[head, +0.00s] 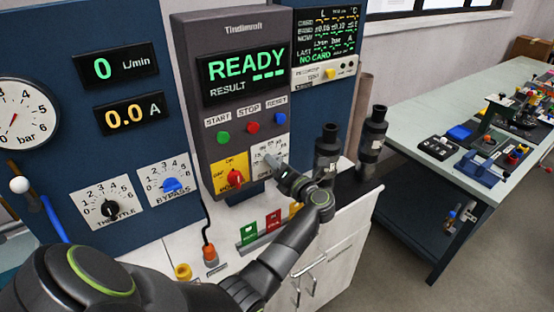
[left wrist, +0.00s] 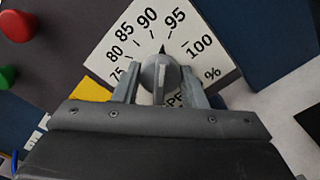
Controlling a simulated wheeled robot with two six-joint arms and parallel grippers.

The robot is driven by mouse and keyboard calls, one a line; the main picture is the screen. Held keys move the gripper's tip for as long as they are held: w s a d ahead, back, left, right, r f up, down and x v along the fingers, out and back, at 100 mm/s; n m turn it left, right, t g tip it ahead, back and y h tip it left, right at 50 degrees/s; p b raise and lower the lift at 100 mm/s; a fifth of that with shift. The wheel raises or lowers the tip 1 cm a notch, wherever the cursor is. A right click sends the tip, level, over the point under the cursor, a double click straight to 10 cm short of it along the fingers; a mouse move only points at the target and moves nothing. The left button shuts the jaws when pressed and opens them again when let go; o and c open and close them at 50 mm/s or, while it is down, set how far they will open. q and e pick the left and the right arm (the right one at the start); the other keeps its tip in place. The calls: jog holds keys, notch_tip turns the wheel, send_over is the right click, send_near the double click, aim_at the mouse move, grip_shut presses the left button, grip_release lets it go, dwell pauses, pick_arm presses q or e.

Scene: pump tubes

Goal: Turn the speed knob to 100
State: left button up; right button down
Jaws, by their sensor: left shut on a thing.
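The speed knob (left wrist: 160,72) is a grey round knob on a white dial plate (left wrist: 208,72) marked from 75 to 100 with a % sign. Its dark pointer tip points between the 90 and 95 labels. My left gripper (left wrist: 160,88) is shut on the knob, one finger on each side. In the head view my left gripper (head: 274,168) reaches the white speed dial (head: 262,150) on the dark grey panel and covers much of it.
The panel display (head: 246,68) reads READY, with dashes for the result. Start (head: 223,138), stop (head: 252,128) and reset (head: 280,118) buttons sit above the dial. A red knob (head: 235,177) on yellow is close to its left. Black cylinders (head: 327,150) stand to the right.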

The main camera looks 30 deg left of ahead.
pick_arm(q)
jog(key=m+p, duration=0.2)
jog(key=m, duration=0.1)
jog(key=m+p, duration=0.1)
jog(key=shift+r+m, duration=0.25)
jog(key=shift+m, duration=0.05)
jog(key=m+p, duration=0.2)
jog(key=m, duration=0.1)
jog(key=shift+f+m, duration=0.1)
jog(key=shift+m, duration=0.2)
jog(key=o, duration=1)
